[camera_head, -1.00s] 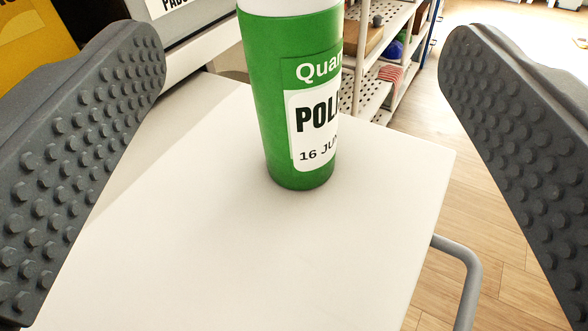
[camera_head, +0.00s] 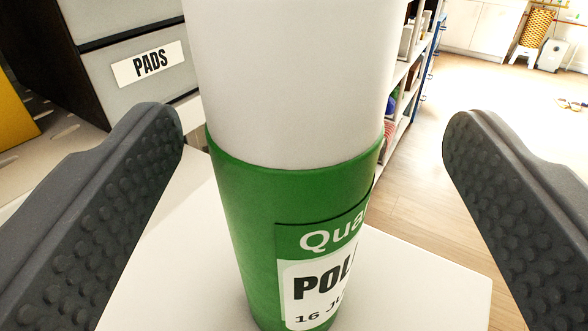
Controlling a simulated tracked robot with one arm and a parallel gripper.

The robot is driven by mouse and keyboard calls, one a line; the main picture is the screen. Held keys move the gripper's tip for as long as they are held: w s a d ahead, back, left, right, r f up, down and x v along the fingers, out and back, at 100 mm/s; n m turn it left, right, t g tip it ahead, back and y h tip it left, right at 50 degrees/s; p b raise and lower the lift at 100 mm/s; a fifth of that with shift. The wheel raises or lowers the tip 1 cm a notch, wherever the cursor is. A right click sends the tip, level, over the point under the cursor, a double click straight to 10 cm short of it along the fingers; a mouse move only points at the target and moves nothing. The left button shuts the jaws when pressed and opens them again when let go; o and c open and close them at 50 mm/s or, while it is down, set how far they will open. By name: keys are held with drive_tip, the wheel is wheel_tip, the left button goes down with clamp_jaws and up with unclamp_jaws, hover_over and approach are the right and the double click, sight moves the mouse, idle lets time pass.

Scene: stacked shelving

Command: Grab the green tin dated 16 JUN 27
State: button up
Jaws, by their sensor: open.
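A green tin (camera_head: 240,220) with a broad white upper part stands upright on a white surface (camera_head: 430,275). Its label reads "Qua...", "POL..." and "16 JU..."; the rest curves out of sight on the right, so the full date cannot be read. The tin's top and its base are cut off or barely within the picture. My gripper (camera_head: 312,135) is open, with one grey studded finger on the left and one on the right. The tin is ahead of and between the fingers, closer to the left one. Neither finger visibly touches it.
Shelving (camera_head: 408,75) stands behind the tin on the right. Wooden floor (camera_head: 490,95) lies open beyond the surface's right edge.

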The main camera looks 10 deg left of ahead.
drive_tip(key=shift+w+a+f+p, duration=0.1)
drive_tip(key=shift+w+a+p, duration=0.15)
drive_tip(key=shift+w, duration=0.55)
drive_tip(key=shift+w+a+f+p, duration=0.15)
drive_tip(key=shift+w+p, duration=0.15)
drive_tip(key=shift+w, duration=0.55)
drive_tip(key=shift+w+a+p, duration=0.2)
drive_tip(key=shift+w+p, duration=0.1)
drive_tip(key=shift+w, duration=0.5)
drive_tip(key=c, duration=1.2)
drive_tip(key=shift+c, duration=0.2)
drive_tip(key=shift+r, duration=0.1)
